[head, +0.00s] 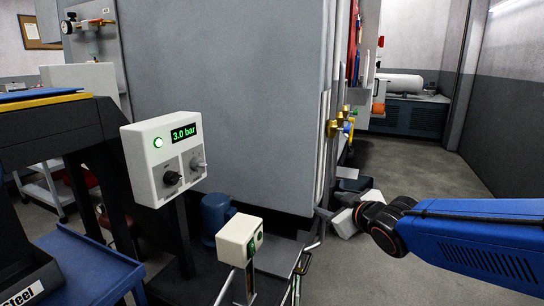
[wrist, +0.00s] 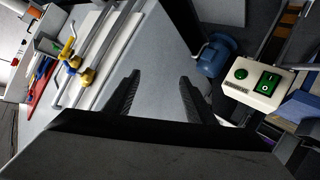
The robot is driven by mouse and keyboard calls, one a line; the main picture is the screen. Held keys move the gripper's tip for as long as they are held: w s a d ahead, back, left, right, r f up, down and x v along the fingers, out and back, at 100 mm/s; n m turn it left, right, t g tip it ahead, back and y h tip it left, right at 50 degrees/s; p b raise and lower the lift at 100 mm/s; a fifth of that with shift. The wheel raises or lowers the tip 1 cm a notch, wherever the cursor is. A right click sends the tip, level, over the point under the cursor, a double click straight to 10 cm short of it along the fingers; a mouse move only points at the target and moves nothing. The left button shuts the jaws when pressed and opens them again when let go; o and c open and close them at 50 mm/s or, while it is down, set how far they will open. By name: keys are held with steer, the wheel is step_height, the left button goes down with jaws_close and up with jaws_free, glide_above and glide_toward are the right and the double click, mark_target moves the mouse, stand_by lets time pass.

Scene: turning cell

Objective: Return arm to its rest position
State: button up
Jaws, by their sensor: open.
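My gripper (head: 326,213) reaches in from the right of the head view, in front of the lower right corner of the big grey machine cabinet (head: 215,90). In the wrist view my gripper (wrist: 158,80) shows two dark fingers spread apart, with nothing between them. The grey cabinet panel (wrist: 150,60) lies beyond the fingers. My blue arm stretches across the lower right of the head view.
A control box (head: 165,160) reading 3.0 bar stands left of centre. A small switch box (head: 240,240) is lower; it shows in the wrist view (wrist: 258,84). Brass valves (head: 338,127) line the cabinet edge. Floor at right (head: 420,165) is clear.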

steer(key=s+d+f+m+g+h, duration=0.2)
steer(key=s+d+m+h, duration=0.1)
steer(key=s+d, duration=0.3)
steer(key=s+d+f+m+g, duration=0.2)
steer(key=s+d+f+g, duration=0.1)
steer(key=s, duration=0.7)
steer(key=s+d+f+m+g+h, duration=0.1)
steer(key=s+d+f+m+g, duration=0.2)
steer(key=s, duration=0.7)
steer(key=shift+s+d+f, duration=0.4)
steer(key=shift+f, duration=0.35)
